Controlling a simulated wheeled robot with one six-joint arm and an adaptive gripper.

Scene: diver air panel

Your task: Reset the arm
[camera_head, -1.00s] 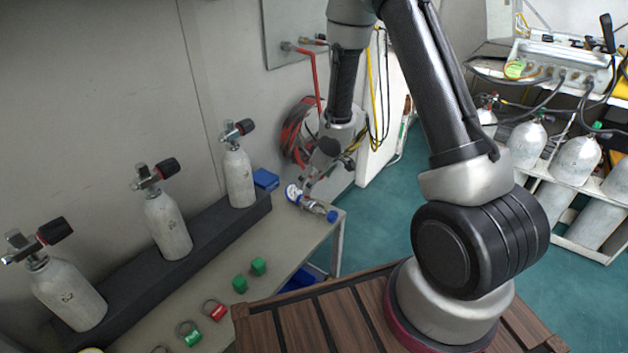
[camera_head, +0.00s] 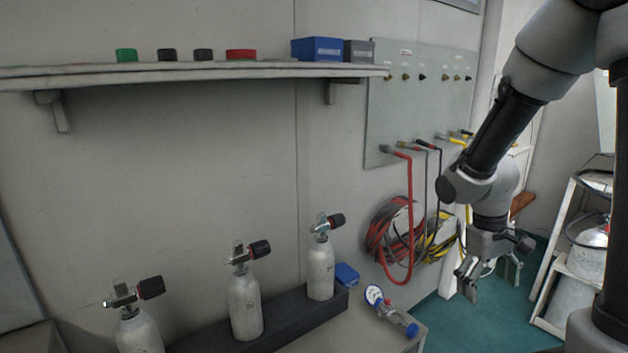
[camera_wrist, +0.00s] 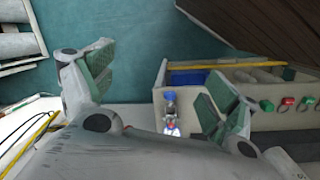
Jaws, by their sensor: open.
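My gripper (camera_head: 489,275) hangs from my arm at the right of the head view, pointing down, with its fingers spread and nothing between them. It is to the right of the bench end, in front of the hoses. In the wrist view my gripper (camera_wrist: 158,95) shows two green-padded fingers wide apart. A device with a round gauge and blue ends (camera_head: 392,310) lies on the bench corner, apart from my gripper. It also shows in the wrist view (camera_wrist: 171,115), between the fingers but farther off.
Grey cylinders with valves (camera_head: 245,305) stand in a dark rack (camera_head: 290,318) along the wall. A panel (camera_head: 420,105) with red, black and yellow hoses (camera_head: 408,225) is behind my gripper. A shelf (camera_head: 200,72) holds small boxes.

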